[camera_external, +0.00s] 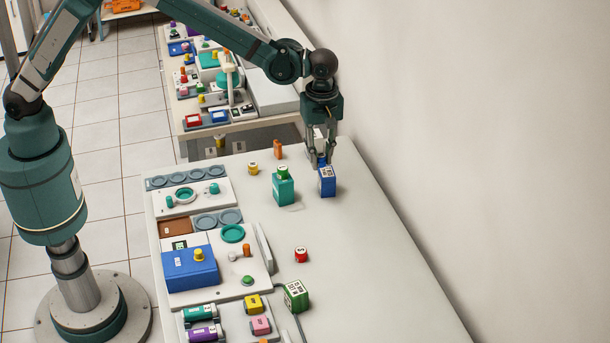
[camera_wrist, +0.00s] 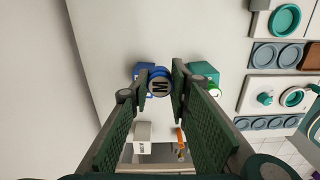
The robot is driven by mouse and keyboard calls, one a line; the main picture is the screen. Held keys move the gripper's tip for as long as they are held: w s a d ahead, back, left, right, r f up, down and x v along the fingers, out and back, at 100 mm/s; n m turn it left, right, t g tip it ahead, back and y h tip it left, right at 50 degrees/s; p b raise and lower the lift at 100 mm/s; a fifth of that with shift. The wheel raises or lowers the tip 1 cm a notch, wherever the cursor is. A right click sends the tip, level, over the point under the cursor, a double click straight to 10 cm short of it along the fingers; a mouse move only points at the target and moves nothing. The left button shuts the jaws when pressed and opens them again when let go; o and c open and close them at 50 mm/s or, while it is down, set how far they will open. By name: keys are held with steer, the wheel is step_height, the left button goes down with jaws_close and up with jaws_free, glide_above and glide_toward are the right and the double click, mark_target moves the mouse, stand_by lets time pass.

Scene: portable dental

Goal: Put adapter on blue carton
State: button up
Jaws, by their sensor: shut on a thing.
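The adapter appears to be a small blue round piece with a grey top marked "M" (camera_wrist: 159,83), held between my fingers in the wrist view. In the external view it shows only as a bit of blue between the fingertips. My gripper (camera_external: 321,160) points down and is shut on it. The blue carton (camera_external: 327,183) with a white label stands upright on the table just below. In the wrist view a part of the carton (camera_wrist: 141,70) shows behind the adapter and the left finger. I cannot tell whether the adapter touches the carton's top.
A teal box (camera_external: 284,189) with a green-capped piece on top stands left of the carton. A yellow piece (camera_external: 253,168) and an orange block (camera_external: 278,149) are farther back. A red piece (camera_external: 301,255) and a green carton (camera_external: 296,295) stand nearer. The table right of the carton is clear.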

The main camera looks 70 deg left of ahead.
steer(key=w+a+r+p, duration=0.1)
steer(key=w+a+r, duration=0.1)
steer(key=w+a, duration=0.2)
steer(key=shift+a+r+n, duration=0.3)
steer(key=shift+a+r, duration=0.1)
steer(key=shift+a, duration=0.3)
glide_above(327, 172)
steer(key=shift+f, duration=3.15)
steer(key=shift+f, duration=1.85)
steer(key=shift+f, duration=0.15)
steer(key=o, duration=0.9)
steer(key=shift+c, duration=0.2)
steer(key=shift+o, duration=0.2)
